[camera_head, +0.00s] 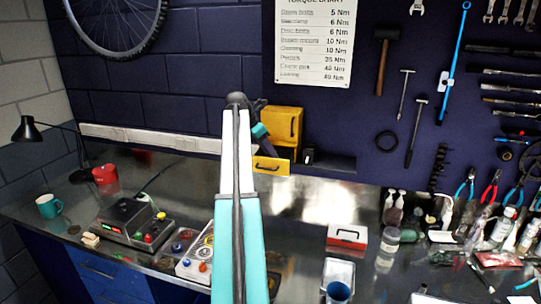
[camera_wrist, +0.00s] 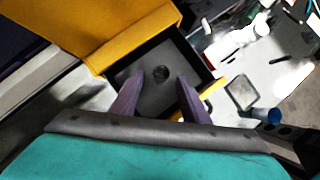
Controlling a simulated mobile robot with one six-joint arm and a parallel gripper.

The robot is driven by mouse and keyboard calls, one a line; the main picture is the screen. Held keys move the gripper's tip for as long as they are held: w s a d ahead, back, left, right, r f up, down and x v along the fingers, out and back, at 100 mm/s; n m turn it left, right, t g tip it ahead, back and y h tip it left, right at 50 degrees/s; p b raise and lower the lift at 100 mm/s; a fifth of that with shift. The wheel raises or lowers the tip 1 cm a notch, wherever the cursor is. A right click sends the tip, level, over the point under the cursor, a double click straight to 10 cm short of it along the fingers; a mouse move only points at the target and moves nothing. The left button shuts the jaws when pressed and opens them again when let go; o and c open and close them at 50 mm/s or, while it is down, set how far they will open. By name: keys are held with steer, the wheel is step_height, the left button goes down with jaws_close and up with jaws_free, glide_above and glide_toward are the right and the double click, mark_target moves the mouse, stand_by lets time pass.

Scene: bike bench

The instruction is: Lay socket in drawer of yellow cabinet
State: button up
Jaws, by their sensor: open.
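The yellow cabinet (camera_head: 283,122) stands against the back wall, and its yellow side fills the upper left of the wrist view (camera_wrist: 125,35). Its drawer (camera_head: 271,165) is pulled out, and its dark inside shows in the wrist view (camera_wrist: 200,68). In the head view my arm hides most of the gripper.
A red and white box (camera_head: 347,237) and a blue cup (camera_head: 338,292) stand on the bench to the right. Bottles and pliers crowd the far right. A control box (camera_head: 135,222) and a teal mug (camera_head: 48,206) are at left. The bench middle is fairly clear.

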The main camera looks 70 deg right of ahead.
steer(key=b+v, duration=0.4)
steer(key=v, duration=0.8)
steer(key=shift+a+r, duration=0.1)
steer(key=shift+r, duration=0.05)
stand_by(0.6)
